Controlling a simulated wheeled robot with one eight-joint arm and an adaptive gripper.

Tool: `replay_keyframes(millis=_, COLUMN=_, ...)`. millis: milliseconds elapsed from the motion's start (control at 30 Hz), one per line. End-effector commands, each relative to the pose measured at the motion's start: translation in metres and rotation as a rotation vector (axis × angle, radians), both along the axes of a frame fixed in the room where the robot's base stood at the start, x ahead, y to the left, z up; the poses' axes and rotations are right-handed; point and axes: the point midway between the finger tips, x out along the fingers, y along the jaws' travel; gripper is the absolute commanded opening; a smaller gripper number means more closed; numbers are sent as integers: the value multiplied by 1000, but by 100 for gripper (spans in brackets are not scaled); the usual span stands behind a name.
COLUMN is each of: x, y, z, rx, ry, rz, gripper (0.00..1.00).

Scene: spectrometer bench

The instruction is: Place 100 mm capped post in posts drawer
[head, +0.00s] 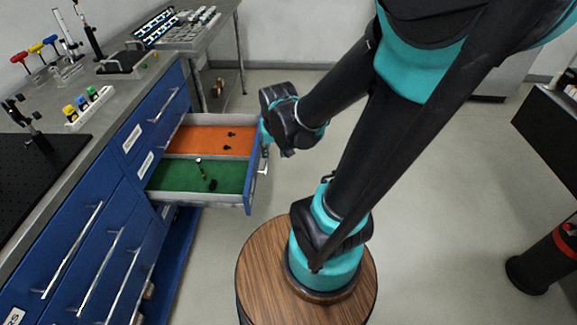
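An open blue drawer (200,201) sticks out from the bench cabinet, with an orange-floored and a green-floored compartment. Small black pieces (231,134) lie in the orange one. A small post-like piece (198,161) and a dark piece (213,185) are in the green one. I cannot tell whether any of these is the 100 mm capped post, and the drawer's label is too small to read. My arm's wrist end (284,120) is just right of the drawer's front, near its handle (263,165). My gripper's fingers cannot be made out, nor anything held.
The grey bench top holds a rack with coloured pieces (88,104), a black breadboard (35,180) and several coloured-handle tools (35,51). Closed blue drawers line its front. A red-and-black bin (543,262) stands at the right.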

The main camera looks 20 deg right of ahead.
Motion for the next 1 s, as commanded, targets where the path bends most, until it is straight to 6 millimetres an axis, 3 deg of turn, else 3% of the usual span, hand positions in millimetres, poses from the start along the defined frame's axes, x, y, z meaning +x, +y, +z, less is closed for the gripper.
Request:
replay_keyframes(millis=100, x=-31, y=-18, z=-7, rx=0, ry=-13, rz=25, gripper=35)
replay_keyframes(millis=300, x=-56, y=-28, z=-14, rx=-2, ry=-25, rz=57, gripper=35)
replay_keyframes(millis=1000, x=-58, y=-28, z=-15, rx=-3, ry=-27, rz=63, gripper=35)
